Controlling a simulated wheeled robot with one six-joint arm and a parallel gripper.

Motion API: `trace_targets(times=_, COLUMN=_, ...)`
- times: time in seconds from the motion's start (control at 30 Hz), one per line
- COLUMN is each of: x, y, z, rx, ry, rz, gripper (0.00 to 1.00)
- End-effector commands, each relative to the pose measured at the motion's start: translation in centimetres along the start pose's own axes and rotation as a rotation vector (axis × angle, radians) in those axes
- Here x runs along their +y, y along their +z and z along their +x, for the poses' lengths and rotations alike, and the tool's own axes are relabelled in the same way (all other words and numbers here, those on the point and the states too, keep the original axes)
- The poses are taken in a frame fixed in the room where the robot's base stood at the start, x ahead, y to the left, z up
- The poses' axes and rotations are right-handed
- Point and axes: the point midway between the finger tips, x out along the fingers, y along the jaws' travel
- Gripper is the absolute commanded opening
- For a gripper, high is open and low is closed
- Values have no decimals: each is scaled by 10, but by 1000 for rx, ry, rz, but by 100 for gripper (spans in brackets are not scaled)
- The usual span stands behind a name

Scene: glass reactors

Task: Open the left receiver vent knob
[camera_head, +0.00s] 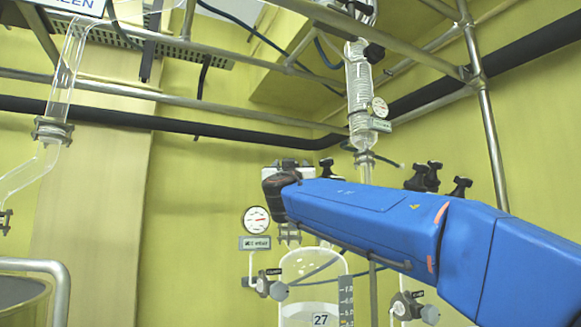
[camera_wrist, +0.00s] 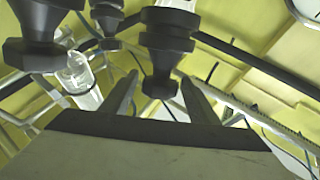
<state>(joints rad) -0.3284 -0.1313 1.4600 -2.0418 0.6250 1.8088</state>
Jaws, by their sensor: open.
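In the wrist view, my gripper (camera_wrist: 158,82) is open, with one grey finger on each side of a dark stepped knob (camera_wrist: 168,42). The knob's narrow end reaches down toward the gap between the fingers, and I cannot tell whether they touch it. Another dark knob (camera_wrist: 38,35) is at the upper left, with a smaller one (camera_wrist: 107,18) beside it. No label shows which is the left receiver vent knob. In the head view, my blue arm hides most of the gripper. A black knob (camera_head: 326,168) shows just above the arm, and a receiver marked 27 (camera_head: 312,290) stands below.
Several black knobs (camera_head: 426,176) stand behind my arm. A dial gauge (camera_head: 257,220) and a labelled valve (camera_head: 268,284) are left of the receiver. A glass condenser (camera_head: 360,95) hangs above, among metal rails (camera_head: 489,125). A bent glass pipe (camera_head: 62,85) is at the left.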

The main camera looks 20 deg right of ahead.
Motion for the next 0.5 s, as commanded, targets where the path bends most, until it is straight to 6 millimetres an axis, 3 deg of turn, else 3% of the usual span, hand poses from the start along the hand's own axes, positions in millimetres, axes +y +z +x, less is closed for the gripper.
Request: trace_targets(times=0.5, x=-2, y=0, z=1, rx=-1, ry=359, rz=27, gripper=55)
